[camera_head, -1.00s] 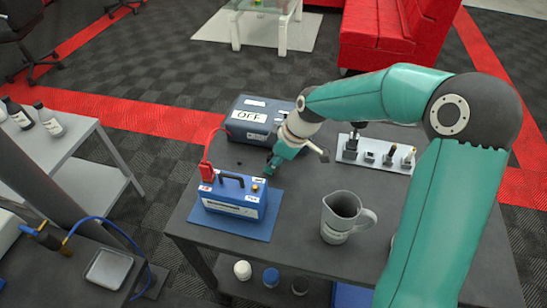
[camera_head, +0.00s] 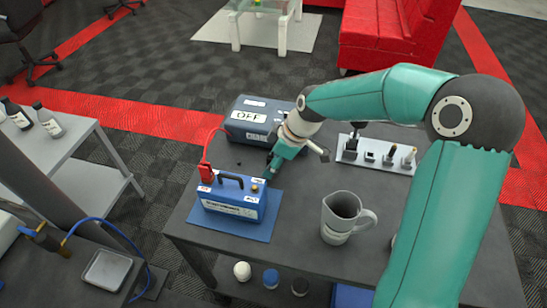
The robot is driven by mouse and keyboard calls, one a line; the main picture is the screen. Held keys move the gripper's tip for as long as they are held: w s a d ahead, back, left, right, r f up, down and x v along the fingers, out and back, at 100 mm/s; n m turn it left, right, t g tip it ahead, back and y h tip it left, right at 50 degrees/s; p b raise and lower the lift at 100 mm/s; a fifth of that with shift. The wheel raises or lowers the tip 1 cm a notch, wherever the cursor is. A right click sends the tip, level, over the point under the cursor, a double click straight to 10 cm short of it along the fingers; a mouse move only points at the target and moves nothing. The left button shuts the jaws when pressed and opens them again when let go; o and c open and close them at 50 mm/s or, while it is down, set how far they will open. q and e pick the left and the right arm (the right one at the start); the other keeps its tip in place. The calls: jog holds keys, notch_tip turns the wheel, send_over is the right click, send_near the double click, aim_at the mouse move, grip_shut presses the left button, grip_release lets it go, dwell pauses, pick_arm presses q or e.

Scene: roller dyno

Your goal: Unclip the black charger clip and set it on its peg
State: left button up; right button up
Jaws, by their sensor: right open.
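A blue battery (camera_head: 232,205) with a dark handle stands on a blue mat (camera_head: 262,230) on the dark table. A red clip (camera_head: 206,173) with a red cable sits on its left terminal. A brass post (camera_head: 255,188) shows at its right end. My right gripper (camera_head: 270,173) is open, pointing down just behind and above that post. Dark shapes beside its fingers are too small to tell apart, and I cannot make out the black clip for sure. The charger (camera_head: 248,118), labelled OFF, stands behind. I cannot identify the clip's peg. My left gripper is not in view.
A grey mug (camera_head: 340,215) stands right of the battery. A pale plate (camera_head: 392,166) with several small upright parts lies at the back right. A grey side table (camera_head: 75,150) with bottles is at the left. The table's front middle is clear.

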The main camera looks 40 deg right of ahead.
jog(key=shift+s+r, duration=0.1)
jog(key=shift+r, duration=0.4)
jog(key=v, duration=1.1)
jog(key=shift+d, duration=0.15)
